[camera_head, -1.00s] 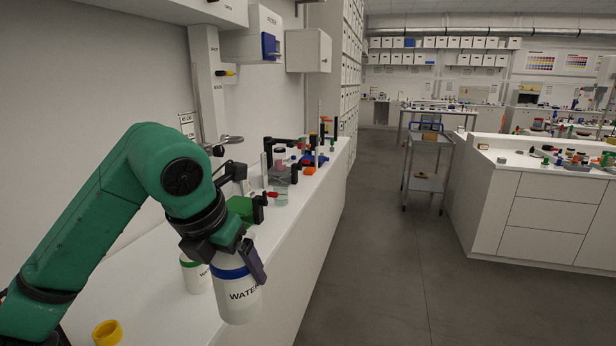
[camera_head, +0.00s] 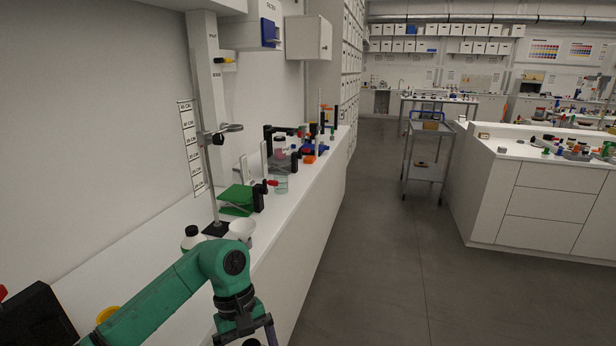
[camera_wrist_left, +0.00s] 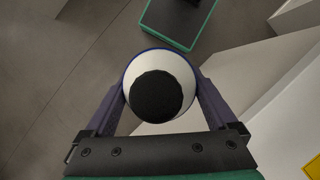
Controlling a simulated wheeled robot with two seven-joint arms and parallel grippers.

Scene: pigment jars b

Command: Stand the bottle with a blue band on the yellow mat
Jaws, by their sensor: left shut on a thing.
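My left gripper (camera_wrist_left: 160,100) is shut on the bottle with a blue band (camera_wrist_left: 181,64). In the left wrist view I look down on its black cap and white shoulder, with a blue edge around it. Grey floor shows beyond it and a white surface to its right. In the head view the left gripper (camera_head: 250,335) is at the bottom edge, beside the counter front, and the bottle is mostly cut off. A yellow patch with straight edges (camera_wrist_left: 313,168) shows at the right edge of the wrist view; it may be the yellow mat. My right gripper is out of view.

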